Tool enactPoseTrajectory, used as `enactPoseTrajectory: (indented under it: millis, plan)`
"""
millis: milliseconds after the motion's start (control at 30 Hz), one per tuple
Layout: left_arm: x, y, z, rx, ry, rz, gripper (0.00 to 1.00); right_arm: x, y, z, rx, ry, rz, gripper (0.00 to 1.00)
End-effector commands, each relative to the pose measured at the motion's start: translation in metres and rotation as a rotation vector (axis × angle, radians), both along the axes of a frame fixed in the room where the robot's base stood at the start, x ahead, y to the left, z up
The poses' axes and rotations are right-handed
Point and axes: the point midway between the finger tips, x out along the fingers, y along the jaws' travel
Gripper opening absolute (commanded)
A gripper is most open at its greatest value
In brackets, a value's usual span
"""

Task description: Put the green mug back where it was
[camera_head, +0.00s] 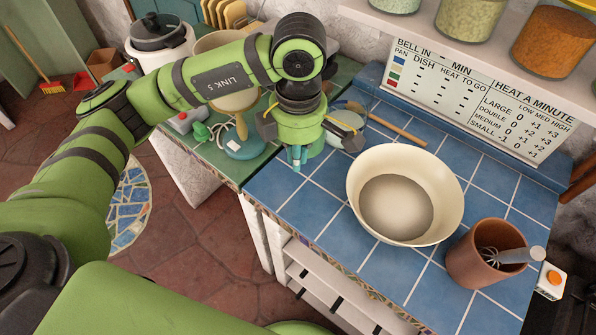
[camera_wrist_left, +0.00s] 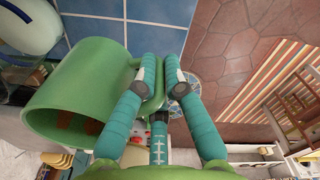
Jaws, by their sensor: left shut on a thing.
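In the head view the left gripper (camera_head: 297,158) points down near the left edge of the blue-tiled counter (camera_head: 285,195). There the wrist hides most of the mug, and its green is hard to tell from my arm. Whether the mug touches the counter cannot be told. My right gripper is not in view.
A cream bowl (camera_head: 440,180) stands mid-counter, with a terracotta pot (camera_head: 470,262) holding a whisk at right. A wooden stick (camera_head: 398,129) lies behind. A pale rounded object (camera_head: 350,122) is close to the gripper. Blue tiles front left of the bowl are clear.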

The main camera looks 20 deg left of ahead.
Motion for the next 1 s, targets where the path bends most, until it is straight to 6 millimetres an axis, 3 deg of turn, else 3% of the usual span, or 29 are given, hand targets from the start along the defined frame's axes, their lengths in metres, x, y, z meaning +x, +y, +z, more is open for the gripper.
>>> enactPoseTrajectory:
  millis: [100,300,600,1000]
  plan:
    - [0.001,-0.006,0.001,-0.001,-0.001,0.183,0.0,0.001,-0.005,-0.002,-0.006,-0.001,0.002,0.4]
    - [0.001,-0.01,-0.004,0.003,0.003,0.328,0.0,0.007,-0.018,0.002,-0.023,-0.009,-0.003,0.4]
    - [0.001,-0.01,-0.053,0.002,0.003,0.337,0.0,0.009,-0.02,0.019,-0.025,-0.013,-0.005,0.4]
    - [0.001,-0.01,-0.097,0.002,0.0,0.334,0.0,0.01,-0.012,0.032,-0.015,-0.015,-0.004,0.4]
